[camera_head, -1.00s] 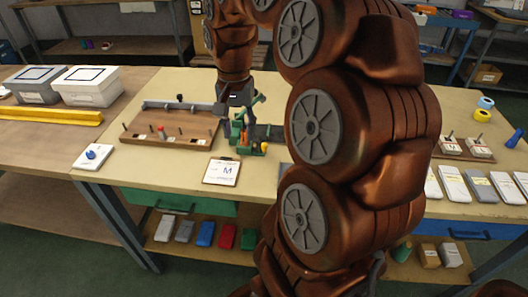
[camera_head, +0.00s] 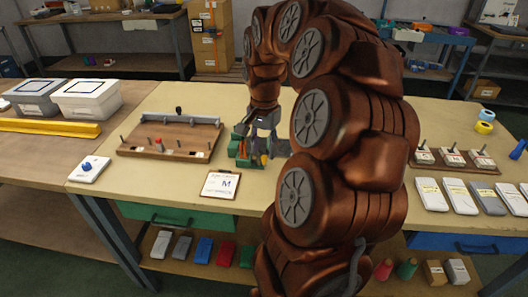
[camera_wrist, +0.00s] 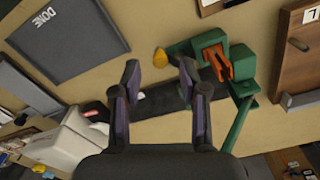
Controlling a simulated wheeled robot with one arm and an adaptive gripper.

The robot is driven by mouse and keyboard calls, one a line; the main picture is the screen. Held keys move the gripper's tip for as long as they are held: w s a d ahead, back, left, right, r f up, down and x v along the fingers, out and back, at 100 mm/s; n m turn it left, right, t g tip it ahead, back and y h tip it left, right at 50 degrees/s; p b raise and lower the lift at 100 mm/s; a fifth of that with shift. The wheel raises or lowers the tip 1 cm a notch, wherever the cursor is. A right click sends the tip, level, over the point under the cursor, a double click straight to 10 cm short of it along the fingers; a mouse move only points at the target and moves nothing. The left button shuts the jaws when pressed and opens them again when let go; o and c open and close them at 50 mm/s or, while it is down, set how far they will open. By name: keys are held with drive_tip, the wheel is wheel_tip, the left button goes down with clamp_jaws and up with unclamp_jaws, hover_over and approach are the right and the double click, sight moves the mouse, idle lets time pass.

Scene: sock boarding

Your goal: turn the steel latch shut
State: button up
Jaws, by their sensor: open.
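A grey steel-looking bar (camera_head: 185,119) with a dark knob (camera_head: 178,109) lies along the back of a wooden board (camera_head: 135,144) in the head view. It may be the latch; I cannot tell how far it is turned. My gripper (camera_wrist: 160,72) is open and empty in the wrist view, its tips apart over a dark flat strip (camera_wrist: 165,98). It is beside the green fixture (camera_wrist: 255,65), which has orange parts and a yellow knob (camera_wrist: 160,57). In the head view my gripper (camera_head: 262,135) is right of the board, close to the fixture (camera_head: 240,150).
A card marked M (camera_head: 221,186) lies in front of the fixture. A white block with a blue knob (camera_head: 89,168) is at the left. White bins (camera_head: 88,99) stand on the left table. Several pale slabs (camera_head: 460,195) lie at the right. Bare tabletop (camera_head: 145,190) shows in front.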

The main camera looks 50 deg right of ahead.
drive_tip(key=shift+f, duration=1.05)
drive_tip(key=shift+c, duration=0.4)
clamp_jaws()
